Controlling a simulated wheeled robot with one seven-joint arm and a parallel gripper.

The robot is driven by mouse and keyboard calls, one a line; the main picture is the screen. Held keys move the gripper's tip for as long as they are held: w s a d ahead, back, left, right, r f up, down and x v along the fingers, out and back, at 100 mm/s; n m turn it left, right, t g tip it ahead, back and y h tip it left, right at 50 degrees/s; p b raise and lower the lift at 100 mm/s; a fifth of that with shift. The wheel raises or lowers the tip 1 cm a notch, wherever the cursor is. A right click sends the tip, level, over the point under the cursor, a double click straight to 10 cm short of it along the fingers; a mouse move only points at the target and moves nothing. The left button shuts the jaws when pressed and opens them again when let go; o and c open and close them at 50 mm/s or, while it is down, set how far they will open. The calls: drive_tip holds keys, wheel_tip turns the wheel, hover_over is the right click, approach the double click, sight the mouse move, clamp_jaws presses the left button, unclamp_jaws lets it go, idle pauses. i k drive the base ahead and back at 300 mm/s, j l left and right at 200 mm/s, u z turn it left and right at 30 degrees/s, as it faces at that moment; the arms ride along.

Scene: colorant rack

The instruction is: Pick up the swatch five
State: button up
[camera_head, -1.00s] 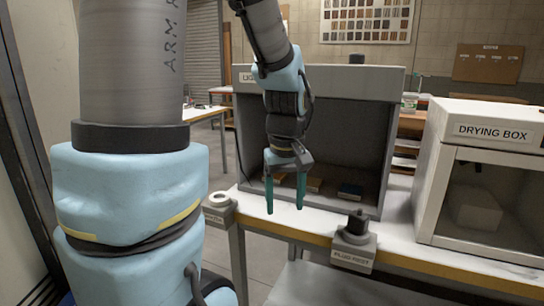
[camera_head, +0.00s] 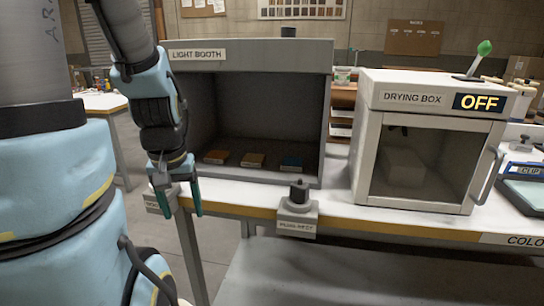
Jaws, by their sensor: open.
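Three small swatches lie in a row on the floor of the light booth (camera_head: 250,46). The left one is rust-brown (camera_head: 217,157), the middle one is tan-brown (camera_head: 253,160), and the right one is dark blue (camera_head: 291,163). Their labels are too small to read, so I cannot tell which is swatch five. My gripper (camera_head: 184,212) points down with its two green fingers apart and nothing between them. It hangs in front of the booth's left front corner, left of the swatches and apart from them.
A plug rest (camera_head: 298,212) stands at the bench's front edge before the booth. A white drying box (camera_head: 440,95) marked OFF stands to the right, its glass door shut with a pale block inside. A lever with a green knob (camera_head: 484,48) rises on top. The booth's front is open.

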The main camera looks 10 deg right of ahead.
sight(288, 163)
drive_tip(key=u, duration=0.65)
drive_tip(key=k+l+u, duration=0.15)
drive_tip(key=u, duration=0.2)
drive_tip(key=k+u, duration=0.7)
drive_tip(key=k+l, duration=0.2)
drive_tip(key=l, duration=0.15)
drive_tip(key=k+l, duration=0.15)
drive_tip(key=l, duration=0.2)
